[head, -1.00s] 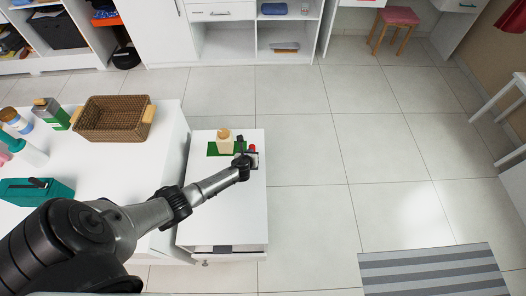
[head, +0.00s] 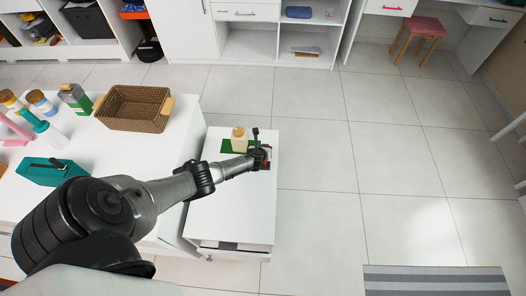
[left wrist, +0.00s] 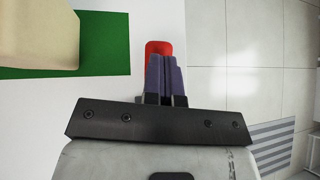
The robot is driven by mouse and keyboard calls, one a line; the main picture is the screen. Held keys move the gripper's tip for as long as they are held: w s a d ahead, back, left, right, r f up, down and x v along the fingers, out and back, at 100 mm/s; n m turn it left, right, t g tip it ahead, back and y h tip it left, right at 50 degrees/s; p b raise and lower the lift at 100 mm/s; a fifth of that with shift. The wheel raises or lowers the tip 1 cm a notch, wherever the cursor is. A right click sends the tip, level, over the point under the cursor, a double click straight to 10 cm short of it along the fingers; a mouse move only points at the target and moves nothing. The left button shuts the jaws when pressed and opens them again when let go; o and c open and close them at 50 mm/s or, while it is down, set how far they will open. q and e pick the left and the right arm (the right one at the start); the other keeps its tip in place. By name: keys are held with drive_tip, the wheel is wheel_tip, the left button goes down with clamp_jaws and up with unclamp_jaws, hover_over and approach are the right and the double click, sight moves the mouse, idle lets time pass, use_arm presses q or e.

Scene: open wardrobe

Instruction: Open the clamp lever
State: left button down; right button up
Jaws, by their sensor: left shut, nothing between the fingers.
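A green plate (head: 228,146) with a beige block (head: 239,137) on it lies on the white cabinet top. Both also show at the upper left of the left wrist view, as the green plate (left wrist: 105,48) and the beige block (left wrist: 38,30). A small black upright part (head: 255,134) stands just right of the block; I cannot tell whether it is the clamp lever. A red rounded piece (left wrist: 158,47) shows at my left fingertips. My left gripper (left wrist: 160,60) is shut and empty, right at the red piece; contact is unclear. It hides much of the clamp in the head view. My right gripper is out of view.
A drawer at the cabinet's front is slightly open. Tiled floor (head: 330,165) to the right is clear, with a striped mat (head: 435,281) at lower right.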

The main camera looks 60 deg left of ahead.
use_arm(q)
drive_tip(key=shift+s+a+f, duration=0.1)
drive_tip(key=shift+s+f, duration=0.45)
drive_tip(key=shift+f, duration=0.2)
drive_tip(key=shift+s+f, duration=0.1)
drive_tip(key=shift+w+r, duration=0.2)
drive_tip(key=shift+r, duration=0.3)
drive_tip(key=r+p, duration=0.1)
drive_tip(key=p, duration=0.1)
drive_tip(key=r+p, duration=0.1)
drive_tip(key=shift+w+r, duration=0.25)
drive_tip(key=shift+r, duration=0.1)
drive_tip(key=s+d+r+p, duration=0.2)
drive_tip(key=s+r+p, duration=0.2)
drive_tip(key=r+p, duration=0.5)
drive_tip(key=shift+s+r+p, duration=0.25)
drive_tip(key=shift+r+p, duration=0.1)
drive_tip(key=shift+r, duration=0.6)
